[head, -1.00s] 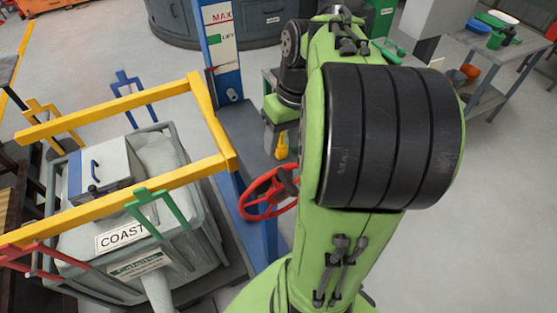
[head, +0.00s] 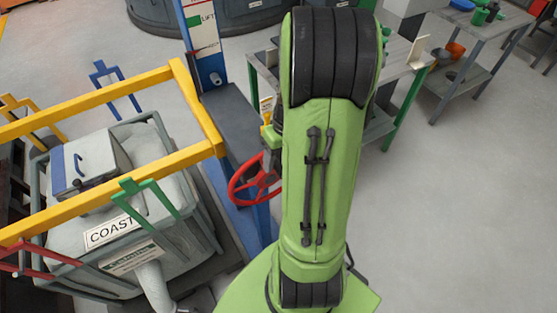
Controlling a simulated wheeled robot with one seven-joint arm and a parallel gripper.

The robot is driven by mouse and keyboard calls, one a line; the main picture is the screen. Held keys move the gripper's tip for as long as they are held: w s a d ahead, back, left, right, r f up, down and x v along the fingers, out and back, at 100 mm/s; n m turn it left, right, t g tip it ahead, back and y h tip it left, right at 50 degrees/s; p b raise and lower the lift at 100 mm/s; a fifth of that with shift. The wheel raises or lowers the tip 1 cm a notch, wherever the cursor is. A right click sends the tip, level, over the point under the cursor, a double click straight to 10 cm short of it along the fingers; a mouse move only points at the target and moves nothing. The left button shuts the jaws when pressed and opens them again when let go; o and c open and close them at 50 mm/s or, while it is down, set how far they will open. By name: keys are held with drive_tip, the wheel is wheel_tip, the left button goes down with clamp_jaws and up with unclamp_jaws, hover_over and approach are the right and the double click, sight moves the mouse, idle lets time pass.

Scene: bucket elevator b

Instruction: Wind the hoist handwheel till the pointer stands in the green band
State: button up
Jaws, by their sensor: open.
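The red hoist handwheel (head: 254,180) stands upright on the blue post's side, left of my green arm. Its right edge is hidden behind the arm. The white scale plate (head: 206,32) on the blue post (head: 211,70) shows at the top, its upper end cut off by the frame. A green band (head: 193,21) marked LIFT is on it. A small red pointer seems to stand below that band, too small to read exactly.
Yellow rails (head: 110,192) surround a grey bin (head: 115,215) labelled COAST at left. A workbench (head: 400,58) stands behind my arm. A side table (head: 480,62) holds pots at upper right. The floor at right is clear.

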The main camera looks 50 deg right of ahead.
drive_tip(key=shift+f, duration=0.2)
clamp_jaws()
drive_tip(key=shift+w, duration=0.15)
drive_tip(key=shift+a, duration=0.2)
drive_tip(key=shift+a, duration=0.1)
